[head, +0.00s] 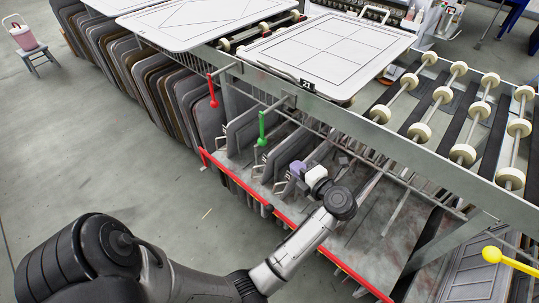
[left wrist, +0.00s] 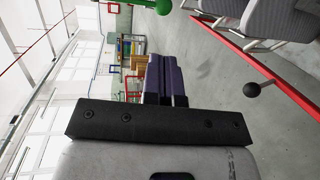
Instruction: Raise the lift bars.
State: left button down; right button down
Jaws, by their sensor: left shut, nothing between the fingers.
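My left gripper (head: 297,168) is at the front of the gantry, over the rack below the roller line. Its purple fingers are shut and empty, and they also show in the left wrist view (left wrist: 164,78). A green-knobbed lever (head: 262,128) hangs to the left of the gripper, apart from it; its green knob is at the top of the left wrist view (left wrist: 152,5). A red-knobbed lever (head: 213,90) hangs farther left. A yellow knob (head: 491,254) on a rod is at the lower right. I cannot tell which parts are the lift bars. My right gripper is not in view.
White rollers (head: 461,154) line the gantry top, with a framed panel (head: 325,54) on it. Upright panels (head: 245,128) stand in the rack behind a red rail (head: 235,178). A black ball knob (left wrist: 252,90) sticks out near the rail.

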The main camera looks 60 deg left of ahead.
pick_arm(q)
jog(key=shift+f, duration=0.15)
jog(key=b, duration=0.6)
send_near(265, 144)
jog(key=a, duration=0.3)
jog(key=a+f, duration=0.1)
jog(key=a, duration=0.1)
jog(key=shift+s+a, duration=0.25)
jog(key=shift+a, duration=0.1)
jog(key=shift+s+a+f+b, duration=0.1)
jog(key=shift+a+b, duration=0.4)
jog(key=shift+a, duration=0.35)
